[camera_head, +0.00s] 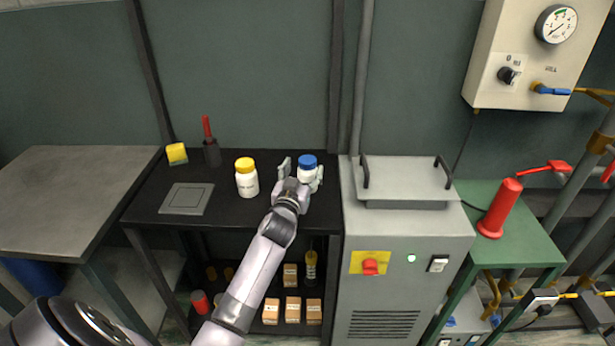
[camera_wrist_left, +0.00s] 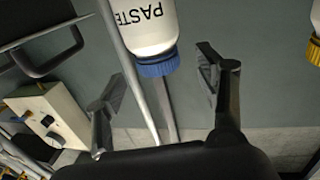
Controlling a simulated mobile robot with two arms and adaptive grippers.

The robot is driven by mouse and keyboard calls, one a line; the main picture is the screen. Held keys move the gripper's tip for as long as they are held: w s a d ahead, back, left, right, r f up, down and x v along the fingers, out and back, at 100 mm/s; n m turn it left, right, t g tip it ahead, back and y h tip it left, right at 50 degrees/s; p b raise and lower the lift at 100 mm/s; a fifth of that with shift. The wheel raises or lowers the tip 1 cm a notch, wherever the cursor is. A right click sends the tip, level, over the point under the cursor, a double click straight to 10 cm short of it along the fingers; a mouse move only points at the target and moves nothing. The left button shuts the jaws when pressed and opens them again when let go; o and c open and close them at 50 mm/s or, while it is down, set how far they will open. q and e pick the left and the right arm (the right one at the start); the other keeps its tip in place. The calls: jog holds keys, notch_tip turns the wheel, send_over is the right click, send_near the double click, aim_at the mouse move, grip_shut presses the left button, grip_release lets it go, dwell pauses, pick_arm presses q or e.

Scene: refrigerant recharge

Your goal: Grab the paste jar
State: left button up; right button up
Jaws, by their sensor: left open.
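The paste jar (camera_head: 306,172) is white with a blue lid and stands upright on the black bench near its right end. In the left wrist view the jar (camera_wrist_left: 148,22), marked "PASTE", shows upside down at the top. My left gripper (camera_head: 302,176) is at the jar, with its two fingers spread to either side of it in the head view. In the left wrist view the fingers (camera_wrist_left: 160,82) are apart, and the jar's lid lies between their directions, without visible contact. My right gripper does not show.
A white jar with a yellow lid (camera_head: 247,180) stands left of my gripper. A grey square plate (camera_head: 186,199), a yellow sponge-like block (camera_head: 177,153) and a red-handled tool in a dark holder (camera_head: 210,148) are farther left. A grey machine (camera_head: 408,235) stands close on the right.

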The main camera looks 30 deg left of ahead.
aim_at(306, 165)
pick_arm(q)
jog(key=x, duration=0.3)
jog(key=shift+w+r, duration=0.25)
jog(key=shift+w, duration=0.1)
jog(key=shift+w+a+f, duration=0.1)
jog(key=shift+w+a, duration=0.1)
jog(key=shift+w, duration=0.4)
grip_shut()
dwell(0.4)
